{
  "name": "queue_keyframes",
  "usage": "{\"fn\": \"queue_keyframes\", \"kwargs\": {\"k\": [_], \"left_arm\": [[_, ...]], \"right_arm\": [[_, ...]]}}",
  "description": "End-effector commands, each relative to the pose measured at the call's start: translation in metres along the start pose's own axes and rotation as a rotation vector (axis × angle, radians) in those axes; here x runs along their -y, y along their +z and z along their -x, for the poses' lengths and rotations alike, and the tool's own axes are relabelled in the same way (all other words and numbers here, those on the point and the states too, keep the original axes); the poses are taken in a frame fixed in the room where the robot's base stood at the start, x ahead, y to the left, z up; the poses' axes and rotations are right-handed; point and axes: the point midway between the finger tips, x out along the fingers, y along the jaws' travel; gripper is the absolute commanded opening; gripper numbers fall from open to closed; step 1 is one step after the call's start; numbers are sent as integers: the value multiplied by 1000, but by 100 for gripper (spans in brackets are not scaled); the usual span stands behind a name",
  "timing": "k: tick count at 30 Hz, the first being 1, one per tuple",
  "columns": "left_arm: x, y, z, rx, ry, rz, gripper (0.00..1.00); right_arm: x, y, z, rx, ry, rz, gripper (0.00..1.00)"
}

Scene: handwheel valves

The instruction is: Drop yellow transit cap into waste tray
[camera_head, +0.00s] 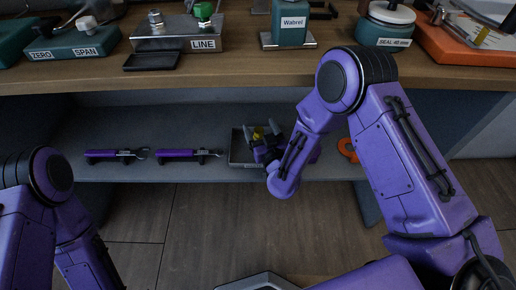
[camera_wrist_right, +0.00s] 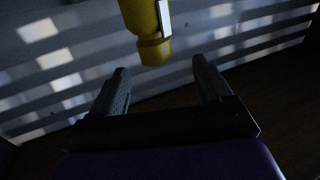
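The yellow transit cap (camera_head: 258,132) shows as a small yellow patch by my right gripper (camera_head: 261,136), over the grey waste tray (camera_head: 235,157) on the lower shelf. In the right wrist view the yellow cap (camera_wrist_right: 149,30) lies just past the fingertips of my right gripper (camera_wrist_right: 160,76), with a pale strip on its side. The two fingers are spread apart, with no visible contact on the cap. Whether the cap touches the tray is hidden. My left arm shows at the lower left, its gripper out of view.
Two purple-handled tools (camera_head: 102,156) (camera_head: 176,154) lie on the shelf (camera_head: 215,174) left of the tray. An orange ring-like object (camera_head: 347,150) is to the right. The wooden worktop (camera_head: 205,72) overhangs the shelf, carrying the LINE block (camera_head: 172,36) and other labelled fixtures.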

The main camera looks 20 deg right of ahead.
Motion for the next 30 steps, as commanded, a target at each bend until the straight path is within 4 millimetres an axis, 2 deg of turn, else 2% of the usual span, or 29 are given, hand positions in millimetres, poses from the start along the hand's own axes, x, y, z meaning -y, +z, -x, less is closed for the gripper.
{"fn": "queue_keyframes", "kwargs": {"k": [8, 11, 21, 25, 30], "left_arm": [[0, 0, 0, 0, 0, 0, 100], [0, 0, 0, 0, 0, 0, 100], [0, 0, 0, 0, 0, 0, 100], [0, 0, -1, 0, 0, 0, 100], [0, 0, -1, 0, 0, 0, 100]], "right_arm": [[0, 0, 0, 1, -1, 0, 83], [1, 1, 8, 3, -4, 2, 83], [1, 1, 84, 3, -6, 4, 83], [1, 1, 101, 2, -3, 2, 83], [0, 0, 106, -1, 0, 0, 83]]}}
